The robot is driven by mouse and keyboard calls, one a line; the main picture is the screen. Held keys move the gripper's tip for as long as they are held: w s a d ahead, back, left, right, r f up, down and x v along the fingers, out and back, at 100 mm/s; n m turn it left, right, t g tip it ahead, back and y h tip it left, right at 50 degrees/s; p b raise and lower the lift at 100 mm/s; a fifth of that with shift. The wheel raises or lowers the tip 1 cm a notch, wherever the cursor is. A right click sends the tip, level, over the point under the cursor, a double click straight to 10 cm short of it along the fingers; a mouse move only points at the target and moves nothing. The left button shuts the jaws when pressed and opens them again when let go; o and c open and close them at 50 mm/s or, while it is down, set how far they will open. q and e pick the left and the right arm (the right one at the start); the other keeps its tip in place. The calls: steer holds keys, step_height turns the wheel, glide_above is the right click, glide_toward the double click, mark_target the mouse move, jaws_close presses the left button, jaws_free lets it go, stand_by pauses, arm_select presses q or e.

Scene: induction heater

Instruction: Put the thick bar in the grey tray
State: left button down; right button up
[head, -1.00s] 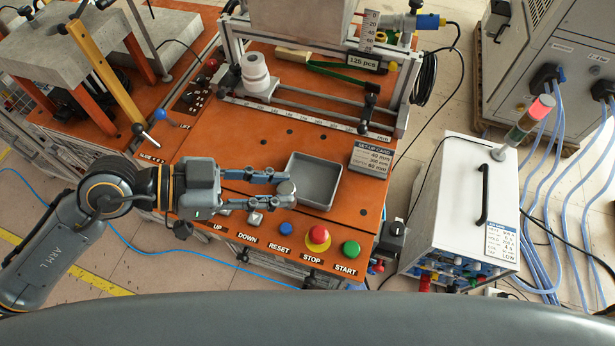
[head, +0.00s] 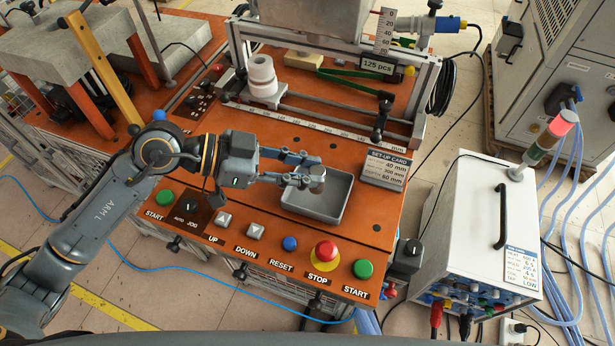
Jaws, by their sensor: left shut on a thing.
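The thick bar (head: 317,179) is a short grey metal cylinder. My left gripper (head: 308,172) is shut on it, with one finger on each side. The grey tray (head: 345,205) is a shallow open box on the orange panel. In the head view the bar overlaps the tray's left part and seems to be held above its floor; its exact height is hard to tell. The tray's left wall is partly hidden by the fingers. My right gripper is not in view.
A row of buttons runs along the front, with the red stop button (head: 326,251) and green start button (head: 363,268) close to the tray. A set-up card (head: 387,168) stands behind right. The metal rail frame (head: 330,121) lies behind.

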arm_select(q)
steer(key=w+f, duration=0.2)
steer(key=f, duration=0.1)
steer(key=shift+w+d+f, duration=0.2)
steer(key=shift+w+d, duration=0.05)
steer(key=shift+w, duration=0.15)
steer(key=shift+w+f, duration=0.1)
steer(key=shift+f, duration=1.5)
steer(key=c, duration=1.5)
jaws_free()
steer(key=shift+f, duration=0.2)
steer(key=o, duration=0.4)
